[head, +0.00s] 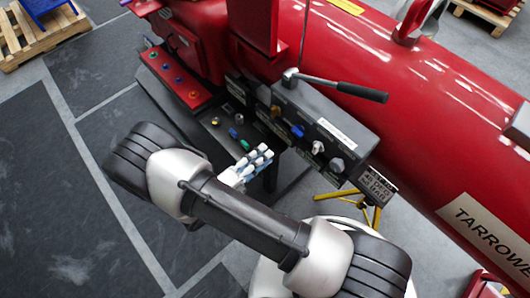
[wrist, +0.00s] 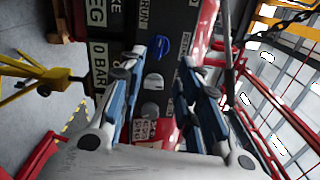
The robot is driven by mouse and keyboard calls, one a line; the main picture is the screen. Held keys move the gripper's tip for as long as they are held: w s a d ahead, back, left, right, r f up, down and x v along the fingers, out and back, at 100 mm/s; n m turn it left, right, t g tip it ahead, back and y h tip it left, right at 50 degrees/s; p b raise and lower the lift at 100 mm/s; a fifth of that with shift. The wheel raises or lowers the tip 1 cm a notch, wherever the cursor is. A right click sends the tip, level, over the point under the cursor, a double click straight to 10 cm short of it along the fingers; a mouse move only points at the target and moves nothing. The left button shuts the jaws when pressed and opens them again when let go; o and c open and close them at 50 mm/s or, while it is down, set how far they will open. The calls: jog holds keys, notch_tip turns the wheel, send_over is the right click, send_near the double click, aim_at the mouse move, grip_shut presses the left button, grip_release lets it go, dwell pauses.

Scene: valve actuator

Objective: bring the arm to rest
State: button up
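My gripper (head: 263,156) hangs in front of the dark grey valve box (head: 352,133), apart from it as far as I can tell. In the wrist view my gripper (wrist: 163,62) has its two blue-and-white fingers spread, with nothing held between them. Beyond the fingers are a blue knob (wrist: 160,45) and a grey knob (wrist: 153,82) on the box face. In the head view the box carries a brown knob (head: 276,111), a blue knob (head: 297,131), a white knob (head: 318,147) and a grey knob (head: 337,164). My arm reaches in from below.
A black-handled lever (head: 345,88) sticks out above the box. A red panel (head: 176,80) with coloured buttons is at upper left. A large red cylinder (head: 440,120) fills the right. A yellow stand (head: 350,200) is under the box. Open floor (head: 50,190) is on the left.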

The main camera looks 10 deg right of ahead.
dwell(0.4)
jog(key=s+d+r+m+g+y+b, duration=0.1)
jog(key=s+d+r+m+g+y, duration=0.15)
jog(key=d+r+m+g, duration=0.5)
jog(key=s+d+r+m+g+y, duration=0.2)
jog(key=s+d+r+m+g, duration=0.15)
jog(key=r+m, duration=0.8)
jog(key=s+r+m+t+y+b, duration=0.1)
jog(key=s+r+m+t+y, duration=0.4)
jog(key=m, duration=1.8)
jog(key=shift+s+a+r+y+b, duration=0.2)
jog(key=shift+s+r+y+b, duration=0.15)
jog(key=shift+s+r+y, duration=1.8)
jog(key=shift+w+f+y, duration=0.2)
jog(key=shift+f+y, duration=0.2)
jog(key=shift+f, duration=0.15)
